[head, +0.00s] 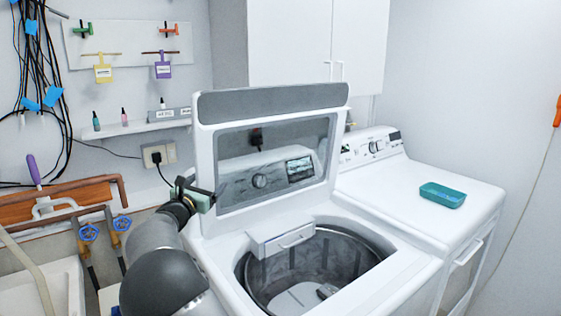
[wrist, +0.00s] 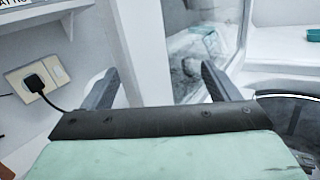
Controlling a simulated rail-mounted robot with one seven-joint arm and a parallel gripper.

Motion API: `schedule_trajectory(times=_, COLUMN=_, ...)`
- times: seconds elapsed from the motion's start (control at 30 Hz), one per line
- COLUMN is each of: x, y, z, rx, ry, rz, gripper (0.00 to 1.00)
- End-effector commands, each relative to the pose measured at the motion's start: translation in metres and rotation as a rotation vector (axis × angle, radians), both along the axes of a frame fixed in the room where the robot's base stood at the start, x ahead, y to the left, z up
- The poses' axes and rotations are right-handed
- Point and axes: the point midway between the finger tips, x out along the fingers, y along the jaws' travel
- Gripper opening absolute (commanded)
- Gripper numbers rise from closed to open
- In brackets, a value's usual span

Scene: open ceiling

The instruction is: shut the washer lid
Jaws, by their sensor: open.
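The washer lid (head: 207,150) stands raised and nearly upright on the white top-loading washer (head: 408,268). It has a white frame, a grey top band and a clear window. The washer's drum opening is uncovered below it. My gripper (head: 200,194) is at the lid's left edge, at about the lower half of its height. In the wrist view my gripper (wrist: 160,82) has its two dark fingers spread, with the lid's white side frame (wrist: 147,45) and window showing between them. I cannot tell whether the fingers touch the lid.
A dryer (head: 440,222) with a teal tray (head: 442,195) on top stands to the right. A wall socket with a black plug (head: 156,157), a small shelf (head: 135,129) and pipes with blue valves (head: 88,233) are at the left. White cabinets (head: 310,45) hang behind.

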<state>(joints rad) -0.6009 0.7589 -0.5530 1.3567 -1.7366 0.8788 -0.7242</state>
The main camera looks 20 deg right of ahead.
Motion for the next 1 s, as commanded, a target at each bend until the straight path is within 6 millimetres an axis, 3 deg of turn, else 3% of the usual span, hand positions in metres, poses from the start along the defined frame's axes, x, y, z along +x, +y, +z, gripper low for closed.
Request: schedule_trajectory(times=1.0, x=-0.032, y=-0.008, z=-0.014, rx=0.036, ry=-0.152, rz=-0.002, gripper=0.82)
